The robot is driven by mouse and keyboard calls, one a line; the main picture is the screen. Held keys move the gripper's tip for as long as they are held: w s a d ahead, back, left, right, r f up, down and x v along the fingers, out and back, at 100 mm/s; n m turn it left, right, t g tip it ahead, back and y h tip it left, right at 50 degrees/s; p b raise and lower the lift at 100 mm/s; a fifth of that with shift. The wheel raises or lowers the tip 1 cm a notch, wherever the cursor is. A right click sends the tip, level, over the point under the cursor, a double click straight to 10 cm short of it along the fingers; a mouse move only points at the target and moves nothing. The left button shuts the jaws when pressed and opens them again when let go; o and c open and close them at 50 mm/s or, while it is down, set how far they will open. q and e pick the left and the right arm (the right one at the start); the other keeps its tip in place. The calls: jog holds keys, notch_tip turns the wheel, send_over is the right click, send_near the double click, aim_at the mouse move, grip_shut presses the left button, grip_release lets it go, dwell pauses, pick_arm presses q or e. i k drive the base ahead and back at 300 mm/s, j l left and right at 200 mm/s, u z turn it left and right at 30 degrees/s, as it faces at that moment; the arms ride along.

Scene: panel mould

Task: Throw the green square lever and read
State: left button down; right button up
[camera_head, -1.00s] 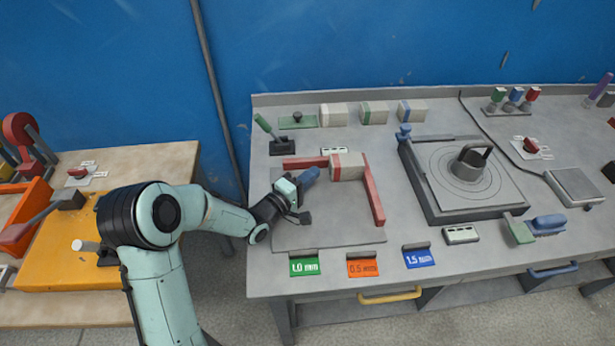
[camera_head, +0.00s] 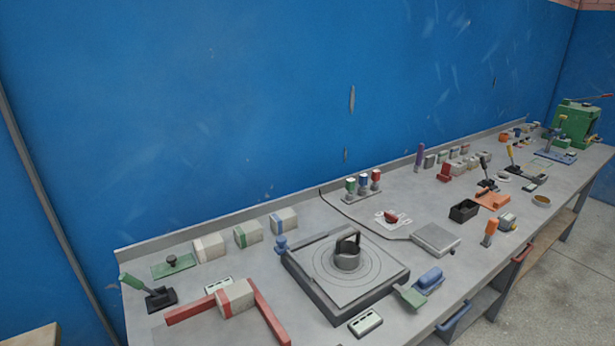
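A lever with a green handle (camera_head: 132,281) stands on a black base (camera_head: 160,299) at the left end of the grey bench. The handle leans up and to the left. A small pale box with a dark-marked face (camera_head: 218,285) lies just right of the lever; its marking is too small to read. Neither of my grippers is in view.
Red L-shaped bars (camera_head: 270,316) with a striped block (camera_head: 235,299) lie near the lever. A green plate with a knob (camera_head: 173,265) and several striped blocks stand behind. A square platform with a ringed top (camera_head: 330,275) is at the centre. The bench (camera_head: 390,258) runs far right.

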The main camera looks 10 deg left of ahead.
aim_at(125, 278)
jog(key=k+j, duration=0.1)
jog(key=k, duration=0.4)
jog(key=k+j, duration=0.1)
jog(key=k, duration=0.4)
